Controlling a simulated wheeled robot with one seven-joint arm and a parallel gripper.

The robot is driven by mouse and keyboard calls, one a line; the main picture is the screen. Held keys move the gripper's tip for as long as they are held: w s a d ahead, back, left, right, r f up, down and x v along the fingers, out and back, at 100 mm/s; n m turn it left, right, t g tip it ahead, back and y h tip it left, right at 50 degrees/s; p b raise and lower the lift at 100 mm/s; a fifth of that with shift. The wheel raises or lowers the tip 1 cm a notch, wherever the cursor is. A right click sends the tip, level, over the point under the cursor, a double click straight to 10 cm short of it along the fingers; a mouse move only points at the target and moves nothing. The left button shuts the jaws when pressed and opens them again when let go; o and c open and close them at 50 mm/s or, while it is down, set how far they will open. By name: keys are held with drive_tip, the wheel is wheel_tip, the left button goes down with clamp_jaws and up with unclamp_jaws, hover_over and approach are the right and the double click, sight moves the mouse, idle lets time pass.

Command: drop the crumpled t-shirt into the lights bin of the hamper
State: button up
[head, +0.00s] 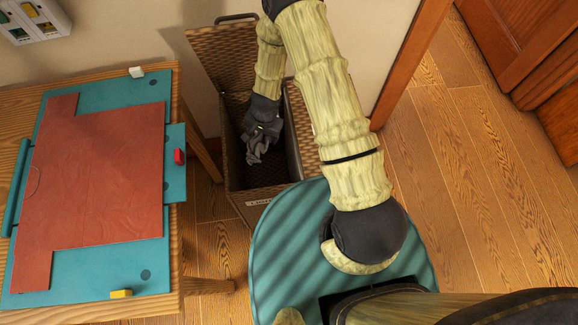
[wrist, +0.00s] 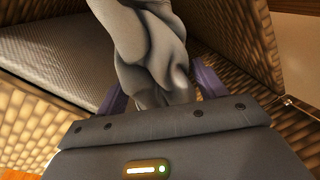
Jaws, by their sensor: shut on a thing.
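The crumpled grey t-shirt (head: 256,147) hangs bunched below my gripper (head: 258,133). It also shows in the wrist view (wrist: 150,45), where my gripper (wrist: 163,92) is shut on it between two dark fingers. The hamper is brown wicker with its lid raised (head: 222,48). Its left compartment (head: 235,165) is open, and its front carries a label (head: 259,202), partly hidden and too small to read surely. The shirt and gripper are at the mouth of this compartment, inside its outline; the depth is hard to tell. Wicker walls surround the shirt in the wrist view.
A wooden table (head: 190,140) stands left of the hamper, with a teal folding board (head: 155,95) and a flat red-brown cloth (head: 100,170) on it. A wooden door frame (head: 410,60) stands to the right. Wooden floor (head: 460,190) is clear on the right.

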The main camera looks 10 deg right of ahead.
drive_tip(key=shift+f, duration=0.5)
drive_tip(key=o, duration=1.2)
drive_tip(key=shift+c, duration=0.2)
drive_tip(key=shift+r, duration=0.2)
wheel_tip(320, 180, up, 17)
drive_tip(key=s+d+p, duration=0.1)
drive_tip(key=d+p, duration=0.1)
drive_tip(key=p, duration=0.1)
drive_tip(key=shift+s, duration=0.15)
